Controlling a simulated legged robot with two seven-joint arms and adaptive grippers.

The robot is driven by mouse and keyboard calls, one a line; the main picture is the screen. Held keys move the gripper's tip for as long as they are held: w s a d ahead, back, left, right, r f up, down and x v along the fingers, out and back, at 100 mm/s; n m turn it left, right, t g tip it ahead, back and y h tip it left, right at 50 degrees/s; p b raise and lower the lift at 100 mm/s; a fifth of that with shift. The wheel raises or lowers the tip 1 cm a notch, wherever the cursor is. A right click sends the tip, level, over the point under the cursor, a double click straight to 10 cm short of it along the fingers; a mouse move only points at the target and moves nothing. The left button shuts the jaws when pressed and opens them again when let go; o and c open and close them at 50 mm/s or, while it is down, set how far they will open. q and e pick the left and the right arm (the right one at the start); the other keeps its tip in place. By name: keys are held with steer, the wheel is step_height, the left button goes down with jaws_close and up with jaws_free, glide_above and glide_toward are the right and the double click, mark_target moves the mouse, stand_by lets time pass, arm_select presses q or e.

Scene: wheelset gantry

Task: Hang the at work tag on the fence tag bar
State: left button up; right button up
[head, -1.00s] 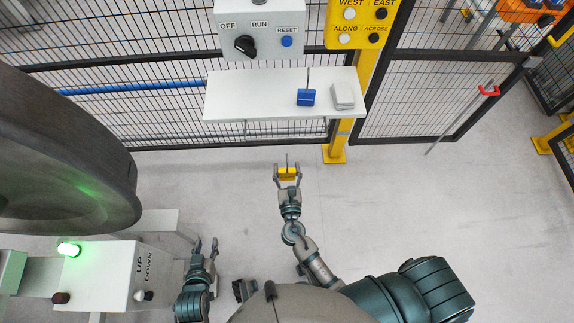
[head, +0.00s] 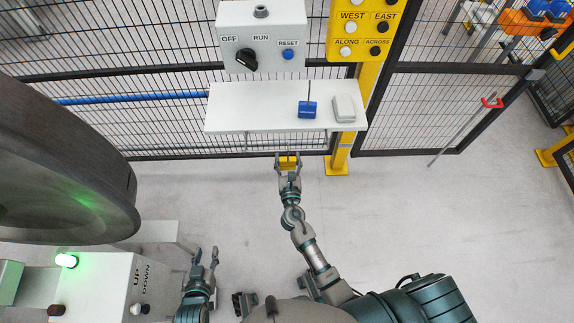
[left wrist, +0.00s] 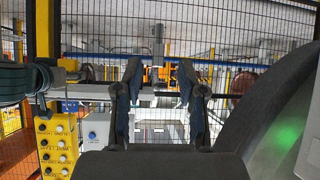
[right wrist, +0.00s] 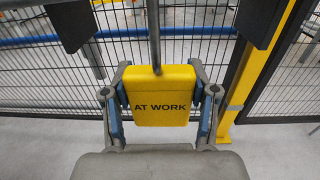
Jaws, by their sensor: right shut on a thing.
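The yellow tag (right wrist: 160,95), lettered AT WORK, hangs upright between the fingers of my right gripper (right wrist: 160,108), which is shut on its sides. Its grey hook stem (right wrist: 154,35) rises out of the top of the right wrist view. In the head view my right gripper (head: 288,160) and the tag (head: 288,162) are just below the white shelf's front edge, in front of the fence. I cannot pick out the fence tag bar for certain. My left gripper (head: 206,256) is low at the left; its fingers (left wrist: 162,95) are apart and empty in the left wrist view.
The white shelf (head: 250,105) carries a blue tag (head: 307,110) with an upright stem and a pale block (head: 344,108). A yellow post (head: 340,150) stands right of the tag. A large dark wheel (head: 60,160) and the UP/DOWN box (head: 100,285) fill the left.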

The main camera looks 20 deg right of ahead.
steer(key=shift+f+b, duration=0.3)
steer(key=shift+f, duration=0.1)
steer(key=shift+a+f+b, duration=0.2)
steer(key=shift+f+b, duration=0.1)
steer(key=shift+f, duration=0.05)
arm_select(q)
steer(key=shift+w+d+r+t+h, duration=0.15)
steer(key=shift+w+d+r+t, duration=0.1)
steer(key=shift+w+r+t, duration=0.55)
steer(key=shift+w+d+r+t+h, duration=0.15)
steer(key=shift+w+d+r+t, duration=0.1)
steer(key=shift+w+r+t, duration=0.55)
arm_select(e)
steer(key=shift+d+f, duration=0.1)
arm_select(q)
steer(key=shift+s+r, duration=0.15)
arm_select(e)
steer(key=o, duration=1.2)
steer(key=shift+o, duration=0.2)
